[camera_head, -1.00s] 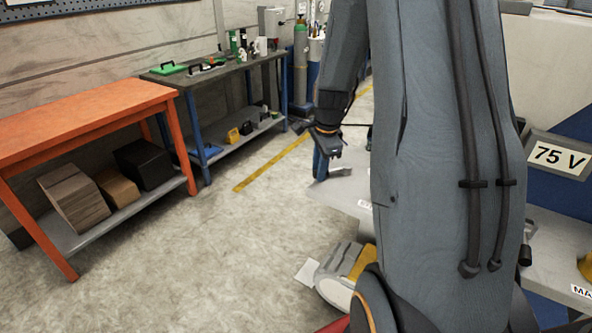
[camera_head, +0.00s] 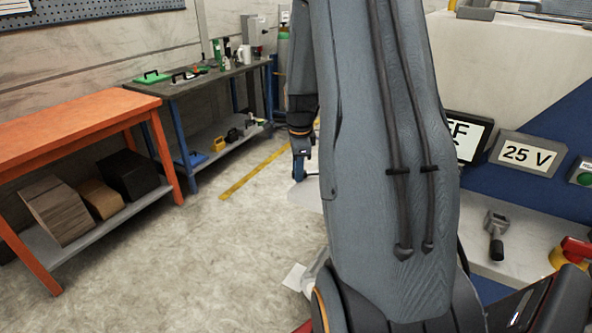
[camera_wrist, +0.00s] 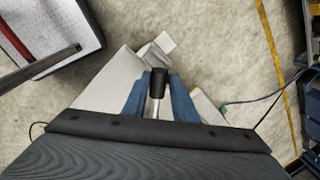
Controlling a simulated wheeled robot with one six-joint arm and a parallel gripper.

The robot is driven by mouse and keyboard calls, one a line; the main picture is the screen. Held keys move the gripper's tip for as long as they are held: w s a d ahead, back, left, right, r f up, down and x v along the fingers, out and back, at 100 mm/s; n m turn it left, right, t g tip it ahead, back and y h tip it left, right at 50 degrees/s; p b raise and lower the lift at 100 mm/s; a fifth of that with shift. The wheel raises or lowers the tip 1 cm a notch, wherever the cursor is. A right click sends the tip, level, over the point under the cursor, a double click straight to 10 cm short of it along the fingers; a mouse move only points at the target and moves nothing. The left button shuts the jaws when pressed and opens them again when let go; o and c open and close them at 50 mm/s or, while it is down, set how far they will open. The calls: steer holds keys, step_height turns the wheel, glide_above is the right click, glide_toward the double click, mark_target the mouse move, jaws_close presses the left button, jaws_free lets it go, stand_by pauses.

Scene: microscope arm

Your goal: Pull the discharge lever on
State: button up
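A lever with a black grip (camera_wrist: 158,83) and a bright metal shaft (camera_wrist: 156,107) stands between the two blue fingers of my gripper (camera_wrist: 159,92) in the wrist view. The fingers lie close along both sides of the grip and appear shut on it. A display reads 25 V (camera_head: 527,153). A partly hidden display beside it shows letters ending in FF (camera_head: 468,135).
A green button (camera_head: 585,179) is at the far right. An orange table (camera_head: 85,105) and a dark workbench (camera_head: 200,80) stand left. The floor between is clear.

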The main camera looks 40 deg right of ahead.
steer(key=shift+o, duration=1.3)
steer(key=shift+d, duration=0.1)
steer(key=shift+r, duration=0.1)
step_height(320, 180, up, 8)
steer(key=s+a+b, duration=0.1)
steer(key=b, duration=0.1)
steer(key=shift+s+f, duration=0.15)
steer(key=shift+f, duration=0.1)
